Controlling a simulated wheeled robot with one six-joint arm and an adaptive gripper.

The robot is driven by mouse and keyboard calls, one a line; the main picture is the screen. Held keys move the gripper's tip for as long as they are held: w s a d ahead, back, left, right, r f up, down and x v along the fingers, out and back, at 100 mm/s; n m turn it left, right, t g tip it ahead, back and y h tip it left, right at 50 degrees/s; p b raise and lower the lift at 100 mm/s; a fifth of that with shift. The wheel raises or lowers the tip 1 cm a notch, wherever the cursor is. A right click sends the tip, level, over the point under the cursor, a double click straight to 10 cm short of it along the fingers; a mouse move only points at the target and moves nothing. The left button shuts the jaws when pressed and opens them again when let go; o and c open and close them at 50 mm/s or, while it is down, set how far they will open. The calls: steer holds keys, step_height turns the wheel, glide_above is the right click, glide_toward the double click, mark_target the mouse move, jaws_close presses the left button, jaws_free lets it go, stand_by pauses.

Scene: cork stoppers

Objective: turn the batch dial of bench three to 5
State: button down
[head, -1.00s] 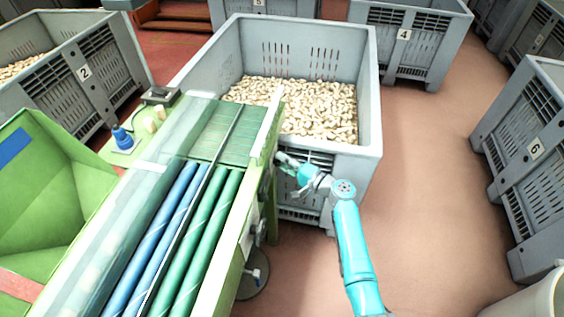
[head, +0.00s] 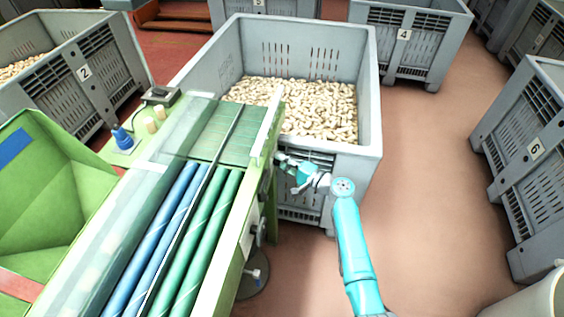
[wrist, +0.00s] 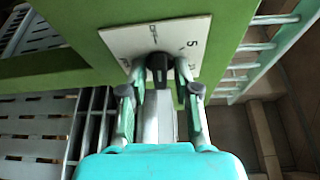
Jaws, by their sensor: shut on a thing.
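My gripper (wrist: 158,74) is shut on the black dial knob (wrist: 157,64), with one finger on each side of it. The knob stands out from a white dial plate (wrist: 119,38) on a green panel. A printed 5 shows on the plate to the right of the knob; smaller lettering to the left and above is hard to read. The knob's pointer direction is hidden by the fingers. In the head view my gripper (head: 283,160) reaches the right side of the green sorting machine (head: 212,265); the dial is hidden there.
A grey crate of corks (head: 372,120) stands close behind my gripper. Crate 4 (head: 420,45) is at the back, crate 6 (head: 530,165) at the right, and crate 2 (head: 95,85) at the left. The floor (head: 430,200) right of my arm is clear.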

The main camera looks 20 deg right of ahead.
steer(key=m+g, duration=0.2)
steer(key=m, duration=0.2)
steer(key=m+g, duration=0.2)
steer(key=m, duration=0.2)
steer(key=shift+w+r, duration=0.1)
steer(key=shift+r, duration=0.1)
stand_by(0.6)
steer(key=c, duration=1.2)
jaws_free()
steer(key=shift+o, duration=0.2)
steer(key=v, duration=1.2)
steer(key=shift+r, duration=0.2)
steer(key=shift+w, duration=0.1)
